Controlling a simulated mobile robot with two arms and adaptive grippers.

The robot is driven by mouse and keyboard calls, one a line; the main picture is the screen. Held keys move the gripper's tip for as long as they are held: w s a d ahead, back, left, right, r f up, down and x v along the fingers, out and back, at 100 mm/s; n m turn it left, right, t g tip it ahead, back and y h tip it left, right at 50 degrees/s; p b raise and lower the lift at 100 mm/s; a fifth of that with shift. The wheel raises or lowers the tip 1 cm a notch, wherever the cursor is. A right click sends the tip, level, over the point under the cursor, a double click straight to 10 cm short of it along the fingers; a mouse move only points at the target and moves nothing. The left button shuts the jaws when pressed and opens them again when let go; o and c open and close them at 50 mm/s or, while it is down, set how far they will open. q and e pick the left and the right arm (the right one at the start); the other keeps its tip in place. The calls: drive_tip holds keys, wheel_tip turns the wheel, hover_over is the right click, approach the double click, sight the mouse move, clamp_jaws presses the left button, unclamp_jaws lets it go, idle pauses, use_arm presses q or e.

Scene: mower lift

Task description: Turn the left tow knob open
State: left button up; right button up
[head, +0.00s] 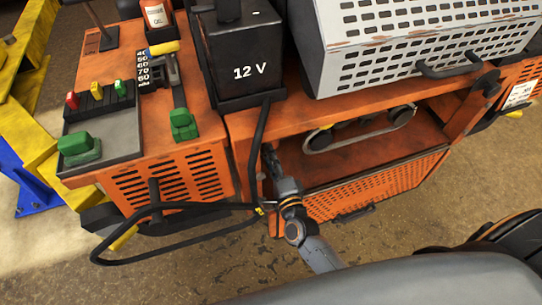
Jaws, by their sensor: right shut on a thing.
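My right gripper (269,160) reaches up from the lower middle to the left end of the open bay in the orange mower body (290,126). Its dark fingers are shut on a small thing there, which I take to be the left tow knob. The fingers hide it almost entirely, so its shape and how far it is turned cannot be made out. My left gripper is not in view.
A black cable (258,140) runs down from the 12 V battery (240,50) close beside the gripper and loops left. A belt (362,128) lies in the bay. The grey perforated cover (420,40) is above, and a perforated orange panel (380,190) is below right.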

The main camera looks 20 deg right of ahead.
drive_tip(key=shift+r+n, duration=0.1)
drive_tip(key=shift+n, duration=0.2)
drive_tip(key=o, duration=0.8)
drive_tip(key=shift+o, duration=0.5)
drive_tip(key=shift+w, duration=0.1)
drive_tip(key=shift+s+d, duration=0.1)
drive_tip(key=shift+s, duration=3.9)
